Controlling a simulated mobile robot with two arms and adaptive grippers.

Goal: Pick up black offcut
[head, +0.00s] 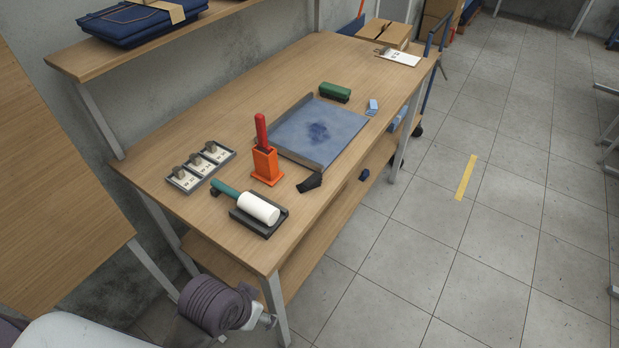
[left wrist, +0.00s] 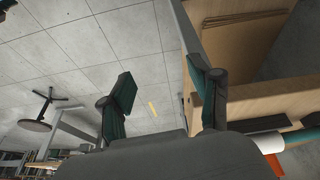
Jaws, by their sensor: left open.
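The black offcut (head: 310,183) is a small dark angular piece. It lies on the workbench (head: 160,165) close to its front edge, beside the near corner of the blue-grey tray (head: 345,128). My left gripper (left wrist: 165,88) is open in the left wrist view, its two dark green-padded fingers wide apart with nothing between them. It is near the bench's near end, away from the offcut. I cannot make out the offcut in the left wrist view. My right gripper is in neither view.
Near the offcut stand an orange holder (head: 266,167) with a red-handled tool and a white roller (head: 259,208) on a dark tray. A three-part label rack (head: 200,168) and a green brush (head: 335,92) are also on the bench. Open tiled floor (head: 430,250) lies to the right.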

